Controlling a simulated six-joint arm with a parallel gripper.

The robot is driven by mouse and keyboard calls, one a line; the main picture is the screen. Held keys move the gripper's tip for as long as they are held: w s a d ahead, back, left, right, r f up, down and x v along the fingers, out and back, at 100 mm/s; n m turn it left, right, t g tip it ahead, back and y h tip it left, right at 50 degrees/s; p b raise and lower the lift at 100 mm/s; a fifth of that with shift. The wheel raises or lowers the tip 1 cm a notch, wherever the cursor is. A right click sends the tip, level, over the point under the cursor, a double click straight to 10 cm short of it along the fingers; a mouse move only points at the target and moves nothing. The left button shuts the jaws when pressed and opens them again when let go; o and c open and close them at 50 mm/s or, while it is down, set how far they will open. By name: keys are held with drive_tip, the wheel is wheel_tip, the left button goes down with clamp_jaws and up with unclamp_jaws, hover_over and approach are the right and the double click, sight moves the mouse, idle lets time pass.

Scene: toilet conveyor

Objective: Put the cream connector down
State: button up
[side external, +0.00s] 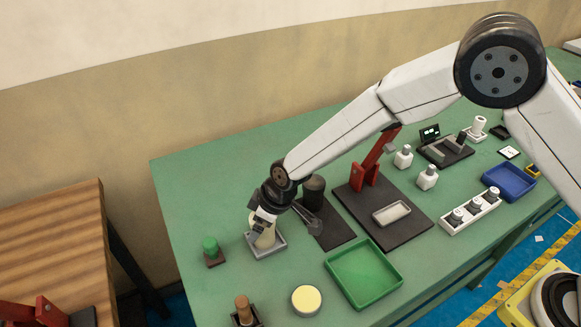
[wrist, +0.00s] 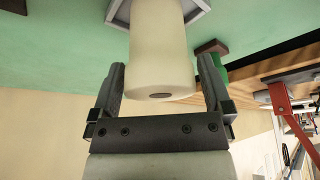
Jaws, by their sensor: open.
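The cream connector (wrist: 160,62) is a pale cylinder with a small dark hole in its end face. In the wrist view it stands between the two fingers of my gripper (wrist: 162,88), with a visible gap on at least one side. The fingers are open. In the side external view the cream connector (side external: 264,238) stands in a small grey square tray (side external: 268,250), partly hidden by my gripper (side external: 260,226). The tray's edge also shows at the top of the wrist view.
A green-knobbed block (side external: 211,250) stands left of the tray. A dark cylinder (side external: 314,192) on a black plate stands to its right.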

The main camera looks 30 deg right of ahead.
drive_tip(key=shift+w+a+f, duration=0.1)
drive_tip(key=shift+a+f, duration=0.05)
drive_tip(key=shift+f, duration=0.25)
drive_tip(key=c, duration=1.3)
drive_tip(key=shift+r, duration=0.2)
drive_tip(key=shift+r, duration=1.5)
drive_tip(key=s+d+r, duration=0.6)
drive_tip(key=s+r, duration=0.3)
drive_tip(key=s, duration=0.3)
drive_tip(key=shift+s+d+r, duration=0.2)
drive_tip(key=shift+d+r, duration=0.1)
drive_tip(key=shift+r, duration=0.05)
